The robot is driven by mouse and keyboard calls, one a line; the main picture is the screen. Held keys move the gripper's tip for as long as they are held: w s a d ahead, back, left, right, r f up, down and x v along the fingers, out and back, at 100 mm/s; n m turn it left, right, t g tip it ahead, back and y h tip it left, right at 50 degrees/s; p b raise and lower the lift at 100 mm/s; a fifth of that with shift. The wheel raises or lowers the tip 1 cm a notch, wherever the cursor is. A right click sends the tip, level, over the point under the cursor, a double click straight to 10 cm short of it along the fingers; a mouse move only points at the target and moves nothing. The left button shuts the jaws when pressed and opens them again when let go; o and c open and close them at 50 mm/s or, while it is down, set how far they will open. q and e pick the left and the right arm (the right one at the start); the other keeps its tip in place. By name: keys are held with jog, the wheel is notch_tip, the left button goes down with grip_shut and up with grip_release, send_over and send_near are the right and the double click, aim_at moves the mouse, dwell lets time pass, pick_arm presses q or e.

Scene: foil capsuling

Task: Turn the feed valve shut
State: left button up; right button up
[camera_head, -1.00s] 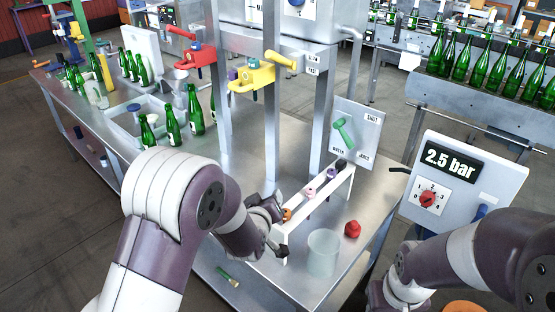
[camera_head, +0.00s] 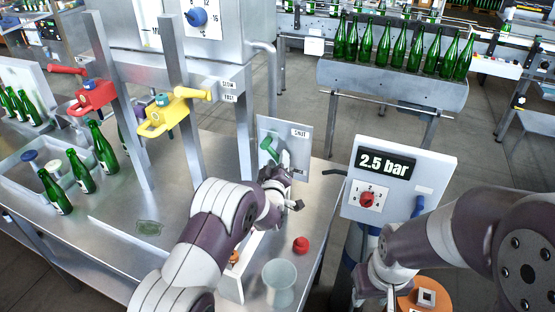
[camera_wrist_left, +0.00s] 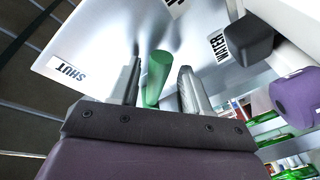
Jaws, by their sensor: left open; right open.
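The valve is a green lever (camera_head: 271,148) on a grey panel (camera_head: 300,152) with a SHUT label at its top right. In the left wrist view the lever (camera_wrist_left: 157,76) stands between the two fingers of my open left gripper (camera_wrist_left: 160,84). A gap shows on each side of it.
A red knob-like piece (camera_head: 301,244) and a clear beaker (camera_head: 280,283) stand on the bench near its right edge. A rack (camera_head: 231,284) lies partly under my left arm. A pressure box (camera_head: 398,185) reading 2.5 bar stands right of the panel.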

pick_arm(q)
jog(key=shift+s+d+r, duration=0.1)
jog(key=shift+s+r, duration=0.05)
jog(key=shift+s, duration=0.1)
jog(key=shift+w, duration=0.1)
grip_shut()
jog(key=shift+d+r+n+b, duration=0.1)
jog(key=shift+d+n+b, duration=0.1)
jog(key=shift+n+b, duration=0.65)
jog(key=r+n+b, duration=0.1)
jog(key=n+b, duration=0.1)
jog(key=b, duration=0.1)
jog(key=r+n+g+b, duration=0.1)
jog(key=n+b, duration=0.1)
jog(key=b, duration=0.1)
jog(key=d+r+n+g+b, duration=0.1)
jog(key=r+n+b, duration=0.1)
jog(key=b, duration=0.1)
jog(key=shift+s+h+b, duration=0.3)
jog(key=shift+h, duration=0.1)
jog(key=shift+r, duration=0.15)
